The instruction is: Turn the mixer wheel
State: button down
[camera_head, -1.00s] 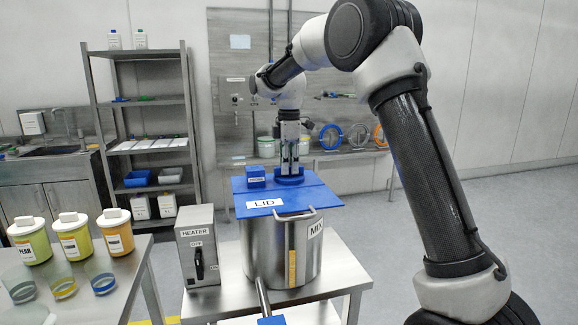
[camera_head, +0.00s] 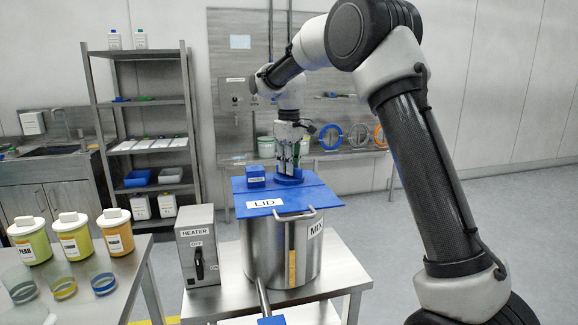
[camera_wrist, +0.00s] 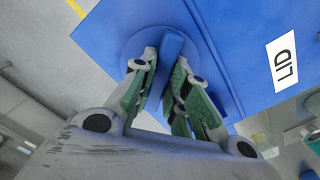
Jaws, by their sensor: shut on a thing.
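The mixer wheel (camera_head: 289,180) is a round blue disc on the blue lid (camera_head: 315,198) of the steel mixing pot (camera_head: 266,252). In the wrist view the wheel (camera_wrist: 143,42) has a raised blue grip bar (camera_wrist: 172,42) across it. My gripper (camera_head: 289,169) points down at the wheel from above. In the wrist view its green-padded fingers (camera_wrist: 165,62) are shut on the bar, one on each side. The lid also shows in the wrist view (camera_wrist: 240,60), with its white LID label. The fingers hide part of the wheel.
A small blue block (camera_head: 255,176) sits on the lid just left of the wheel. A grey heater box (camera_head: 198,250) stands left of the pot on the steel table (camera_head: 345,272). Several jars and cups stand on the left table (camera_head: 130,270). A shelf rack (camera_head: 148,104) stands behind.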

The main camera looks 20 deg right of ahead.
jog(key=m, duration=1.4)
dwell(0.5)
jog(key=c, duration=1.4)
grip_release()
notch_tip(320, 180, up, 12)
